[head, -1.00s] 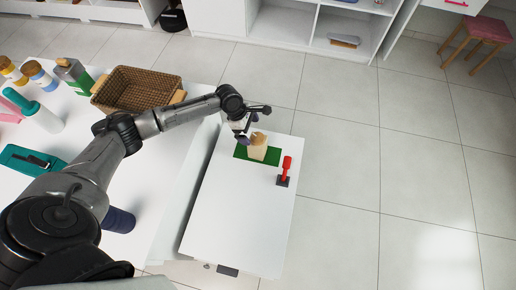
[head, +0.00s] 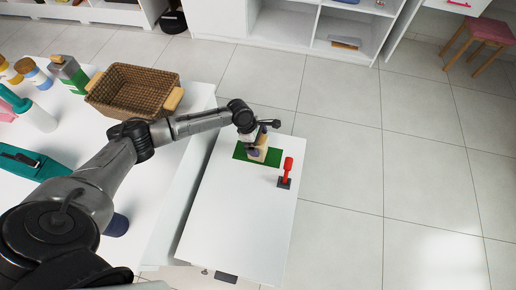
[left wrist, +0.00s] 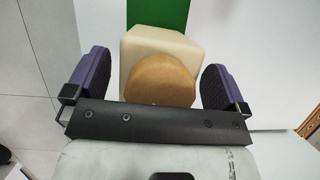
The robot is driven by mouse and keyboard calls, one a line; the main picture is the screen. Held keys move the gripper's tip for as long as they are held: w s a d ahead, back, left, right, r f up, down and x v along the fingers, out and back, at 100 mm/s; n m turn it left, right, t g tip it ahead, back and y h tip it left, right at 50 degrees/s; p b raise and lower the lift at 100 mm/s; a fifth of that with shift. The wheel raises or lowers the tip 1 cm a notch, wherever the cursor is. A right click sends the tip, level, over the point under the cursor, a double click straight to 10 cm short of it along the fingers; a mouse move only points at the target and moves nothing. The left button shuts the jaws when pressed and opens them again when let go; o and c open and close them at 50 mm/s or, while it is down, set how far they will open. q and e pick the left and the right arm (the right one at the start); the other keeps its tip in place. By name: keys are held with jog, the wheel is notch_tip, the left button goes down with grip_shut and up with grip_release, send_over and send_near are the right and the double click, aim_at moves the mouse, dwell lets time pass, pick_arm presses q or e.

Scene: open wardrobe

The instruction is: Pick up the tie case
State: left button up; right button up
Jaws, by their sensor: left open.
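My left gripper (head: 257,149) is open. It hangs over a cream block-like container with a rounded tan top (head: 263,157) on a green mat (head: 240,152). In the left wrist view the gripper's two purple finger pads (left wrist: 157,80) stand on either side of the tan top (left wrist: 158,78), with gaps showing on both sides. No object is plainly marked as a tie case; a flat brown and bluish item (head: 344,42) lies in the shelf unit at the back. I cannot tell which one is the tie case. My right gripper is out of view.
A red-handled tool on a dark base (head: 286,172) stands on the white table (head: 235,215), right of the mat. A wicker basket (head: 130,90), bottles and a teal case (head: 30,163) are on the left surface. A pink-topped stool (head: 478,32) is far right. Open floor lies right.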

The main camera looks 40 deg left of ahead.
pick_arm(q)
jog(key=shift+a+r, duration=0.1)
jog(key=shift+c, duration=0.5)
jog(key=c, duration=1.2)
jog(key=shift+r, duration=0.1)
